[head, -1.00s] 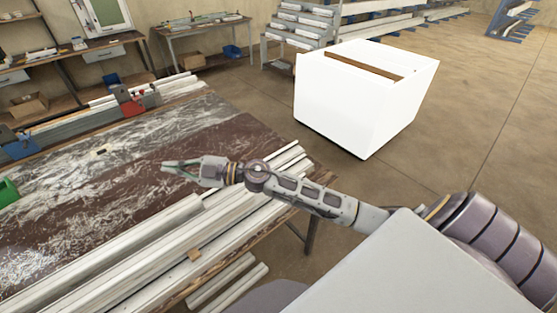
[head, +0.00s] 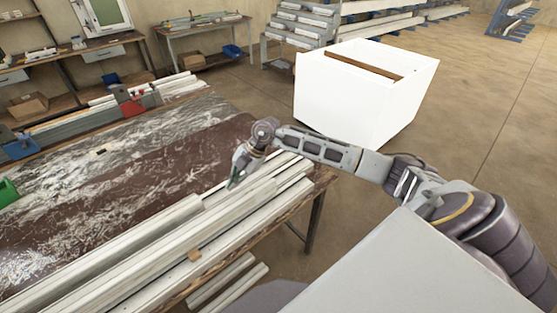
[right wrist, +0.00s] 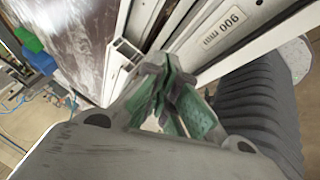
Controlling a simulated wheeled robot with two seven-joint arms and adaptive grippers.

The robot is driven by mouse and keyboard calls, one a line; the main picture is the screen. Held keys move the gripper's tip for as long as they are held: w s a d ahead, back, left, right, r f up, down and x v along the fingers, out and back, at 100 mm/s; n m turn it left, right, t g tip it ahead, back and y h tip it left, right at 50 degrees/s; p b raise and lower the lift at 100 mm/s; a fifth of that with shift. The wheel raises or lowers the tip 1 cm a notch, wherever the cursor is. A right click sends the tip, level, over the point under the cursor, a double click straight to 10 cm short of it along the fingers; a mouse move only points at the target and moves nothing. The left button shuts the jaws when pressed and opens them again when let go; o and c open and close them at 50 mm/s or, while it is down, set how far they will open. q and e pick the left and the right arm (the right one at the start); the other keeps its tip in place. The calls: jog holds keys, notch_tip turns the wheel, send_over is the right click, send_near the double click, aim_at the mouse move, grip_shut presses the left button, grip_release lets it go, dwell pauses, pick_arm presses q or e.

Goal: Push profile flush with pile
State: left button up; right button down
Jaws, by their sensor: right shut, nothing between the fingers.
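A pile of long white profiles (head: 215,232) lies along the front edge of the brown bench. The profile on the inner side of the pile (head: 150,230) ends short of its neighbours, leaving a step. Its hollow cut end (right wrist: 125,53) shows in the right wrist view, just beyond my gripper. My right gripper (head: 232,184) points down close to this end, over the inner side of the pile. In the right wrist view its green-padded fingers (right wrist: 170,98) are shut and empty. I cannot tell whether they touch the profile. My left gripper is out of view.
A green object (head: 7,192) stands at the left of the bench (head: 110,180). A red clamp (head: 131,106) and more profiles are at the back. A white box (head: 350,105) stands on the floor beyond.

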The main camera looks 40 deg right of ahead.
aim_at(265, 181)
jog(key=d+m+g+h, duration=0.2)
jog(key=d+h, duration=0.4)
jog(key=d, duration=1.2)
jog(key=shift+s+r+m+h, duration=0.3)
jog(key=shift+s+r+m, duration=0.1)
jog(key=shift+m, duration=0.4)
jog(key=shift+f, duration=0.15)
jog(key=shift+f+b, duration=2.25)
jog(key=shift+f, duration=1.25)
jog(key=shift+a+r, duration=0.15)
jog(key=shift+a, duration=0.6)
jog(key=shift+s+a+p, duration=0.15)
jog(key=shift+a+p, duration=0.4)
jog(key=shift+a, duration=2.2)
jog(key=shift+d, duration=0.15)
